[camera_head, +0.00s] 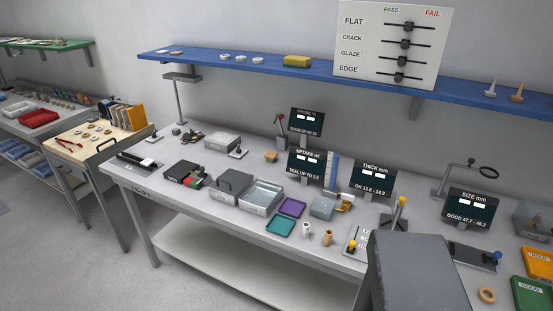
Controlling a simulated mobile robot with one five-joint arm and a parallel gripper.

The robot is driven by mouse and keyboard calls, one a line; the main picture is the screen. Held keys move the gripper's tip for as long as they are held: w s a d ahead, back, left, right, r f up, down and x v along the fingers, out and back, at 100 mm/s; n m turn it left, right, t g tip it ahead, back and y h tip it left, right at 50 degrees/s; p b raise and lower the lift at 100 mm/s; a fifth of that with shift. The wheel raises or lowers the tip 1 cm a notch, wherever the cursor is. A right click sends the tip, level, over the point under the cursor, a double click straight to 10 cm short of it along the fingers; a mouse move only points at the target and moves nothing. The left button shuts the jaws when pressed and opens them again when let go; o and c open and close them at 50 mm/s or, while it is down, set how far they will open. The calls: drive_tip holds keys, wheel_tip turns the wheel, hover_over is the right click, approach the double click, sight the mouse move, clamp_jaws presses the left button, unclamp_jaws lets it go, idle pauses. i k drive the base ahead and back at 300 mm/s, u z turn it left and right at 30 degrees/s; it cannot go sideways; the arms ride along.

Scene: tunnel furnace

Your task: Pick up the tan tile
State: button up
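A small tan block-like piece (271,156) sits toward the back of the grey workbench (215,220), left of the uptake display. It is small in the picture, and I cannot tell for sure that it is the tan tile. Small flat tan or brown pieces (176,52) also lie at the left end of the blue shelf. My gripper does not show in this view. A large dark grey block at the lower right, likely part of my arm, hides some of the bench.
A clear bin (261,195), a purple tray (292,207), a teal tray (280,226) and a tan cylinder (327,238) stand along the bench front. Display screens (373,177) stand behind. The blue shelf (330,69) overhangs the back.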

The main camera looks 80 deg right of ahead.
sight(271, 154)
drive_tip(key=z, duration=1.3)
drive_tip(key=i, duration=1.65)
